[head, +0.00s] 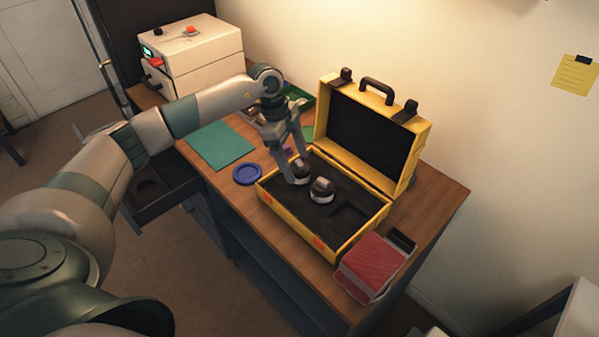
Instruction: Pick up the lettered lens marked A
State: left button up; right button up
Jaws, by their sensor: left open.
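A yellow hard case (349,243) stands open on the wooden desk, its lid up at the back right. Two small dark lenses with pale rims sit in its black foam. One lens (321,188) stands near the middle of the foam. The other lens (300,170) is to its left, at my left gripper's fingertips. No letter can be read on either lens at this size. My left gripper (294,170) is open and reaches down into the case, with its fingers around or beside the left lens; I cannot tell which. My right gripper is not in view.
A blue round dish (247,174) and a teal mat (221,145) lie left of the case. A red box (369,267) stands at the desk's front right. A white machine (196,56) stands at the back left. The raised lid (421,150) borders the case's far side.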

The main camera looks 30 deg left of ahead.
pick_arm(q)
jog(key=shift+x, duration=1.2)
jog(key=c, duration=1.1)
